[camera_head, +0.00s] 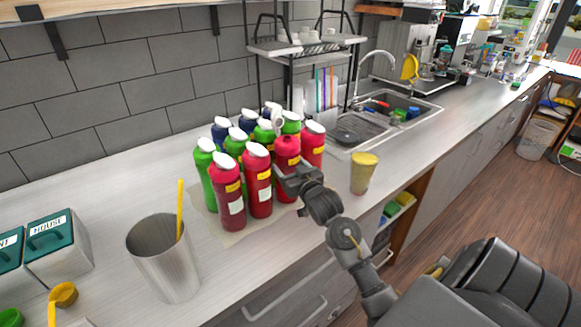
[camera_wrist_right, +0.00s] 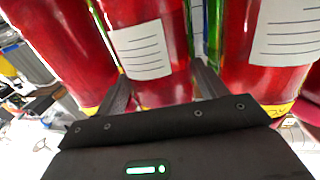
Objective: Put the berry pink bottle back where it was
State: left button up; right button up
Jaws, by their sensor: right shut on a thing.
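The berry pink bottle (camera_head: 287,152) stands upright at the right front of a tight group of bottles in the head view, its lower part partly hidden by my gripper. My right gripper (camera_head: 284,178) reaches it from the right and is shut on it. In the right wrist view the red bottle body (camera_wrist_right: 150,14) with a white lined label sits between the two fingers of my right gripper (camera_wrist_right: 163,88). I cannot tell whether its base touches the mat (camera_head: 238,234). My left gripper is not in view.
Red bottles (camera_head: 228,200) (camera_head: 312,150), green bottles (camera_head: 205,170) and blue bottles crowd close around it. A metal cup (camera_head: 163,265) stands at left front, a yellow-filled cup (camera_head: 363,175) at right. The sink (camera_head: 400,110) is behind right. Counter around the yellow-filled cup is clear.

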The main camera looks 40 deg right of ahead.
jog(key=o, duration=1.1)
jog(key=shift+f, duration=0.1)
jog(key=b+v, duration=0.2)
jog(key=v, duration=1)
jog(key=shift+b, duration=0.4)
